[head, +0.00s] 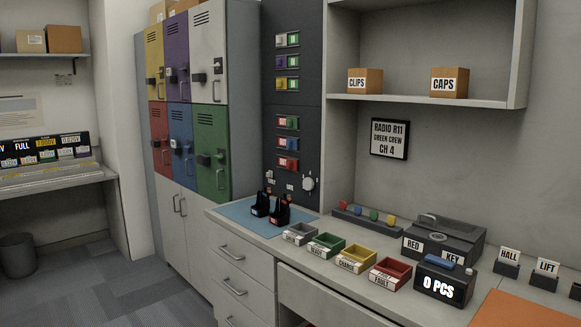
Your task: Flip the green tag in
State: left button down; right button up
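The dark tag panel (290,101) stands upright right of the lockers, with several rows of small coloured tags. The green tag (293,122) appears to be in the top row of the lower group, at the right of its slot. A red patch with small pale lettering, too small to read surely, shows to its left. Neither of my grippers is in view.
Two black radios (280,211) stand on a blue mat (240,214) below the panel. Several small trays, including a green tray (326,246), line the counter (345,268). A closed green locker (211,150) is left of the panel. A sign (389,138) reads "RADIO R11 GREEN CREW CH 4".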

aim_at(292, 122)
jog(key=i+j+u, duration=0.3)
jog(key=i+u, duration=0.15)
jog(key=i, duration=0.6)
jog(key=i+u, duration=0.45)
jog(key=i, duration=0.6)
jog(key=l, duration=0.05)
